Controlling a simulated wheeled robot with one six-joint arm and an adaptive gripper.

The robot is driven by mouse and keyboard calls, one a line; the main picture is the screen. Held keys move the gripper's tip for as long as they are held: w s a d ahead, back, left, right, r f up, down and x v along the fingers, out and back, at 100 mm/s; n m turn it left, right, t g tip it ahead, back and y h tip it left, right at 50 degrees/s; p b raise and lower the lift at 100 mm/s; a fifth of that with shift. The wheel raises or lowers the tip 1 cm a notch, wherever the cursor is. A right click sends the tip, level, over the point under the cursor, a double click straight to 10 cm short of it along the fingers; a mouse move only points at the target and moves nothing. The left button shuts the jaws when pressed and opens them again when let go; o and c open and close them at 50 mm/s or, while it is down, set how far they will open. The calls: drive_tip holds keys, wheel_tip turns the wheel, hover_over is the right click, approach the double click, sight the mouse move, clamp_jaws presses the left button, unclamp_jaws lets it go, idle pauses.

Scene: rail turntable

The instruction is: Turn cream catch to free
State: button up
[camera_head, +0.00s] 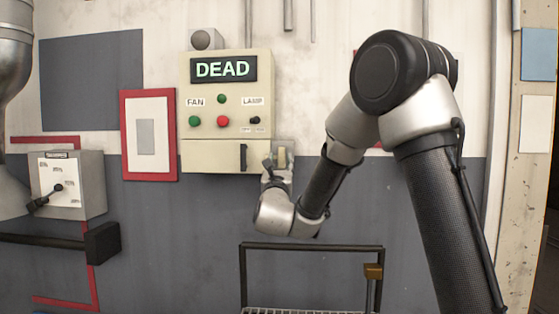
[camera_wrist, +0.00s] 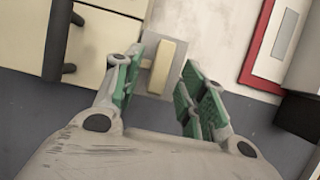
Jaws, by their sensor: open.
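The cream catch (camera_wrist: 163,62) is a small oblong block on a grey plate (camera_wrist: 149,45) in the wrist view. It also shows in the camera_head view (camera_head: 282,157), at the lower right corner of the cream control box, partly hidden by my gripper. My gripper (camera_wrist: 159,74) is open, with one green-padded finger on each side of the catch. The catch appears between the fingertips with gaps on both sides; I cannot tell the depth between them. In the camera_head view my gripper (camera_head: 269,172) is just below and left of the catch. No position marking for the catch is readable.
The control box (camera_head: 212,156) has a screen reading DEAD, FAN and LAMP labels, coloured buttons and a dark handle. A red-framed panel (camera_head: 128,120) and a grey lever box (camera_head: 86,190) are to the left. A dark rail frame (camera_head: 310,246) stands below.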

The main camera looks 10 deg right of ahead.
sight(281, 159)
drive_tip(key=shift+x, duration=1.8)
drive_tip(key=shift+s+d, duration=0.1)
clamp_jaws()
drive_tip(key=shift+m, duration=0.3)
drive_tip(key=m+g+h, duration=0.1)
drive_tip(key=m+h, duration=0.1)
drive_tip(key=m, duration=0.3)
drive_tip(key=shift+h, duration=0.4)
drive_tip(key=m+g+h, duration=0.1)
drive_tip(key=m, duration=0.2)
drive_tip(key=m+g+h, duration=0.1)
drive_tip(key=m+g, duration=0.1)
drive_tip(key=m, duration=0.2)
drive_tip(key=shift+m, duration=0.3)
drive_tip(key=m+g, duration=0.1)
drive_tip(key=m, duration=0.1)
drive_tip(key=m+g, duration=0.1)
drive_tip(key=m, duration=0.2)
drive_tip(key=shift+h, duration=0.3)
drive_tip(key=shift+m+g, duration=0.9)
drive_tip(key=shift+m, duration=1.2)
drive_tip(key=shift+y, duration=0.4)
